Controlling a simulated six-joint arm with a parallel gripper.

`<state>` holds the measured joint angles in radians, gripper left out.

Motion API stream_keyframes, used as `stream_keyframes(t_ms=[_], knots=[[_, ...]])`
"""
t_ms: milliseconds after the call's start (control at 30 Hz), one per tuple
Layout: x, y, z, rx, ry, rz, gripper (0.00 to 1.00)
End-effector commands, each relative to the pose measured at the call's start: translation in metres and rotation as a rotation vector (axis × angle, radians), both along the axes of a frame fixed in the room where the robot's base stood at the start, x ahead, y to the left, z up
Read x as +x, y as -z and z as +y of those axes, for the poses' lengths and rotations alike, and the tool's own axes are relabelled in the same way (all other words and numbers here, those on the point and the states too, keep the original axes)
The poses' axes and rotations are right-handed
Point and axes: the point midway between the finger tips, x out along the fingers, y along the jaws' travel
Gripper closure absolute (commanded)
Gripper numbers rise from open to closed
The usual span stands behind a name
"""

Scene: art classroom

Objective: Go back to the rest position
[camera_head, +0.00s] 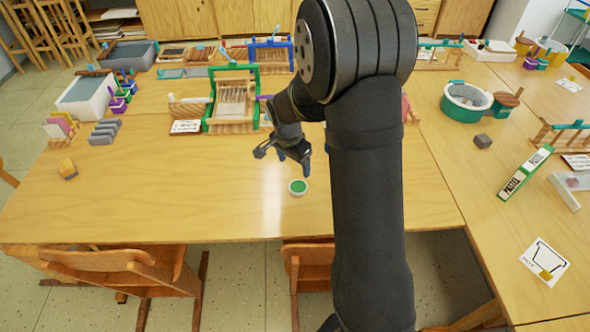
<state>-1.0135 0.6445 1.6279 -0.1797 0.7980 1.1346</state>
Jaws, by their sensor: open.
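My gripper (283,156) is open and empty. It hangs above the middle of the wooden table (150,200), beside the dark arm that fills the centre of the view. Part of the table behind my arm is hidden.
A green-framed loom (232,100) and a small sign (185,127) stand behind the gripper to the left. The front left table is clear.

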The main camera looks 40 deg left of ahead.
Motion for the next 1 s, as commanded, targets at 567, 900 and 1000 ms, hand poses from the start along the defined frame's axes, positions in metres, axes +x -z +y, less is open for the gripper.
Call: stream_keyframes(t_ms=[567,900,1000], knots=[[0.0,0.002,0.0,-0.002,0.0,0.001,0.23],[0.009,0.057,-0.001,-0.003,0.0,0.002,0.23],[0.011,0.074,-0.001,-0.003,0.0,0.002,0.23]])
